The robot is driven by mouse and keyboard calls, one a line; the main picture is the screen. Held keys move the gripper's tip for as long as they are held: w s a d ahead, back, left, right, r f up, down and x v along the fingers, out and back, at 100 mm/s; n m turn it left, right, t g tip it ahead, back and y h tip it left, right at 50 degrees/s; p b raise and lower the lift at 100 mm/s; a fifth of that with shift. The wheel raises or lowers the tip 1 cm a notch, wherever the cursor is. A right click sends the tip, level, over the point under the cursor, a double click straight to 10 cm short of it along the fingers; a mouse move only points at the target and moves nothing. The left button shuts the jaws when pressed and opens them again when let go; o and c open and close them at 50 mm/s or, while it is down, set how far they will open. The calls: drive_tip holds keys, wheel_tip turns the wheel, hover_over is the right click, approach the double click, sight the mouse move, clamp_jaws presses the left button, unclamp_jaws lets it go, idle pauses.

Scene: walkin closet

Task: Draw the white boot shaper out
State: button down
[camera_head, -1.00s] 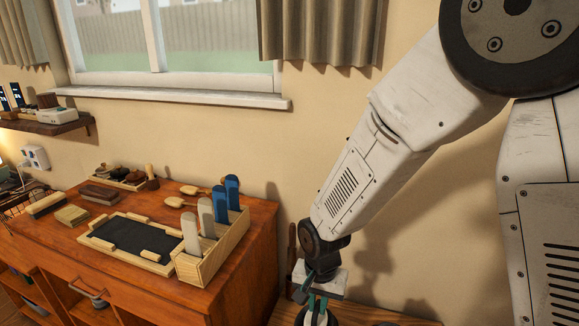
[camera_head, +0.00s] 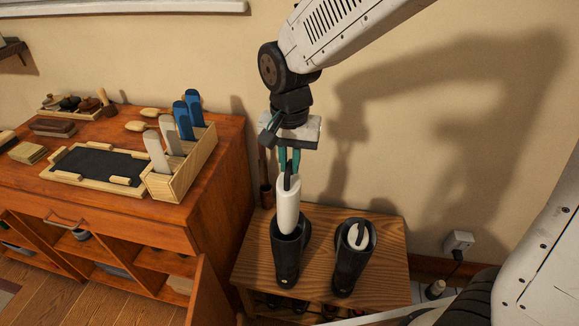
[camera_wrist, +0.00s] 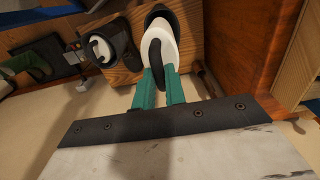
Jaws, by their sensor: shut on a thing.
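A white boot shaper (camera_head: 288,206) with a dark handle stands upright in the mouth of the left black boot (camera_head: 287,257). Its upper part shows above the boot's rim and its lower end is hidden inside. My gripper (camera_head: 289,166) has green fingers and is shut on the handle from above. In the wrist view the fingers (camera_wrist: 160,88) close on the dark handle of the white shaper (camera_wrist: 172,45). A second white shaper (camera_head: 357,237) sits low inside the right black boot (camera_head: 349,268).
The boots stand on a small wooden bench (camera_head: 389,277). A wooden cabinet (camera_head: 225,182) to the left bears an open box (camera_head: 187,176) with blue and grey upright pieces, and a dark tray (camera_head: 97,164). A wall socket (camera_head: 458,242) is at right.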

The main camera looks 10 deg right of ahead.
wheel_tip(320, 180, up, 10)
idle(1.2)
drive_tip(key=shift+r, duration=0.1)
